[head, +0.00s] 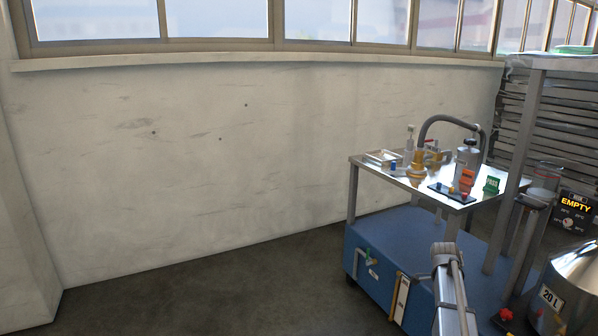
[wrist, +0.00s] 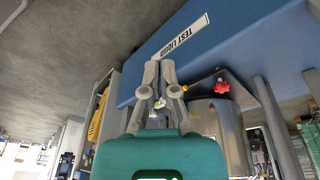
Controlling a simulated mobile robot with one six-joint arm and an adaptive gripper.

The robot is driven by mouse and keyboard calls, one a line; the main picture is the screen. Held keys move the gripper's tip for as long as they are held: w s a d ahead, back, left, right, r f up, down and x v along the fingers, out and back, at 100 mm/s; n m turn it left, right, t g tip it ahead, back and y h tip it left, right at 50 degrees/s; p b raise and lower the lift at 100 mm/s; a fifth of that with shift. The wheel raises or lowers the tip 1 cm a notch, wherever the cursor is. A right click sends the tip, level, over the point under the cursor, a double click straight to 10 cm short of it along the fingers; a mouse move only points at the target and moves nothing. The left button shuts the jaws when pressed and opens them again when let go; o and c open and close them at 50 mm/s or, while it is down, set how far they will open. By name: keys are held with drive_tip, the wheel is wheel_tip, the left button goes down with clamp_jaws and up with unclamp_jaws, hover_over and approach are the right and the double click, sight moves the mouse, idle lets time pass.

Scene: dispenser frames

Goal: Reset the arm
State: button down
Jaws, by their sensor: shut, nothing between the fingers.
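My gripper (wrist: 159,66) shows in the wrist view with its grey fingers close together and nothing visible between them. Its teal body fills the lower middle of that view. The fingertips appear in front of a blue surface (wrist: 225,45) that carries a white TEST LIQUID label (wrist: 180,38). I cannot tell how far the fingertips are from it. I cannot make out the gripper in the head view.
A cart with a blue base (head: 385,240) and metal top (head: 362,164) stands at the right, holding a bottle (head: 467,158) and small fittings. A steel 20 L vessel (head: 572,285) and an EMPTY display (head: 576,204) are farther right. Floor (head: 220,295) at left is clear.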

drive_tip(key=s+a+n+y, duration=0.1)
drive_tip(key=s+a+n, duration=0.55)
drive_tip(key=a, duration=0.45)
drive_tip(key=s+a+n+t, duration=0.1)
drive_tip(key=s+a+n, duration=0.4)
drive_tip(key=a+n, duration=0.4)
drive_tip(key=s+a+n+y, duration=0.1)
drive_tip(key=s+a+n, duration=0.55)
drive_tip(key=a, duration=0.55)
wheel_tip(320, 180, up, 26)
drive_tip(key=w+p, duration=0.1)
drive_tip(key=p, duration=2.5)
drive_tip(key=shift+w+d, duration=0.15)
drive_tip(key=shift+f, duration=0.1)
